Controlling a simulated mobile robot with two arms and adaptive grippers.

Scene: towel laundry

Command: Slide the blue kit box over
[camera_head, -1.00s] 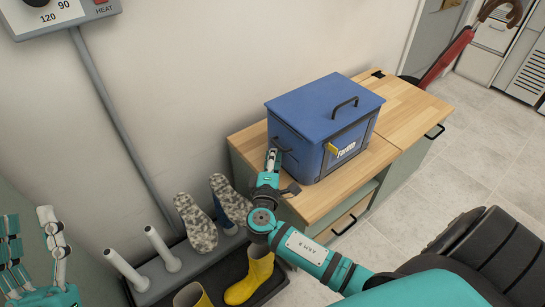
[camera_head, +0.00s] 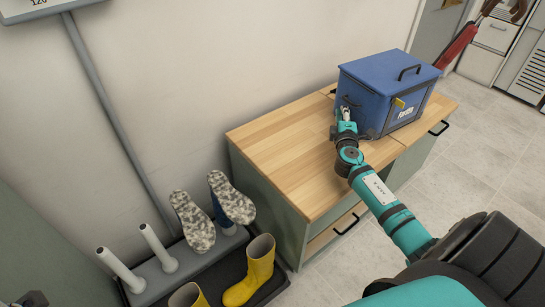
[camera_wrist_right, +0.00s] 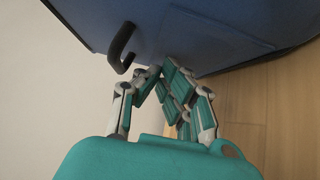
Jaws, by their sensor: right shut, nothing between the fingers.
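The blue kit box (camera_head: 380,92) stands upright at the far right end of the wooden-topped cabinet (camera_head: 290,152). It has a black handle on its lid, a side handle and a yellow tag on its front. My right gripper (camera_head: 343,113) is shut and empty at the box's left side. In the right wrist view the fingertips (camera_wrist_right: 160,72) are at the box's side wall (camera_wrist_right: 205,35), just beside the black side handle (camera_wrist_right: 121,48). They look close to or touching the wall; exact contact is hard to tell.
The left part of the cabinet top is bare. A wall stands behind the cabinet. Tiled floor (camera_head: 455,165) lies clear to the right.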

